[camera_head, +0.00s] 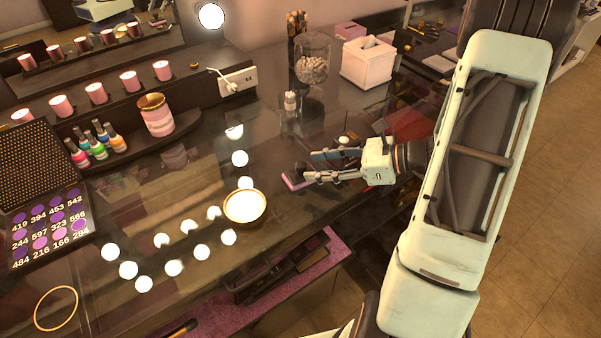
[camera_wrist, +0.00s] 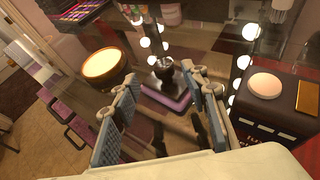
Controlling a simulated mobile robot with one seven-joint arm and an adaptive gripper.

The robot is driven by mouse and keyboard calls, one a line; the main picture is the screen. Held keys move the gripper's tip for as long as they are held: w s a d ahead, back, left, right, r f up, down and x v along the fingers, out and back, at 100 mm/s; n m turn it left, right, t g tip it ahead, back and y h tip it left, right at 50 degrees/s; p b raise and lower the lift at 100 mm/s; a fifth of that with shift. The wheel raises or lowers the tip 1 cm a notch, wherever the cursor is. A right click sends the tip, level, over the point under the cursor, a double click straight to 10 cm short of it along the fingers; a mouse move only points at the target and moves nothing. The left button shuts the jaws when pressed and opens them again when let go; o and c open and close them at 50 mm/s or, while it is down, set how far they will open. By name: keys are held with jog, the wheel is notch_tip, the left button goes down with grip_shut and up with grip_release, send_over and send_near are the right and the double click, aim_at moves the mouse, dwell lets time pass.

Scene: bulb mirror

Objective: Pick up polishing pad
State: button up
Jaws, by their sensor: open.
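The polishing pad (camera_head: 292,183) has a flat purple base, and it lies on the dark glossy tabletop. In the wrist view the pad (camera_wrist: 166,98) shows a dark rounded knob on top and sits between and beyond my fingers. My gripper (camera_head: 308,166) is open and empty, low over the table, with its fingertips by the pad in the head view. The fingers partly cover the pad there. In the wrist view my gripper (camera_wrist: 164,80) has its two blue-padded fingers spread to either side of the pad. I cannot tell whether they touch it.
A gold-rimmed round dish (camera_head: 245,206) stands left of the pad. A dark box with a white disc (camera_wrist: 266,86) is at right in the wrist view. A glass jar (camera_head: 312,64) and tissue box (camera_head: 367,62) stand behind.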

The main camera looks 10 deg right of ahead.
aim_at(305, 165)
jog(key=x, duration=0.2)
jog(key=p+x, duration=0.1)
jog(key=x, duration=0.2)
jog(key=shift+w, duration=0.3)
grip_shut()
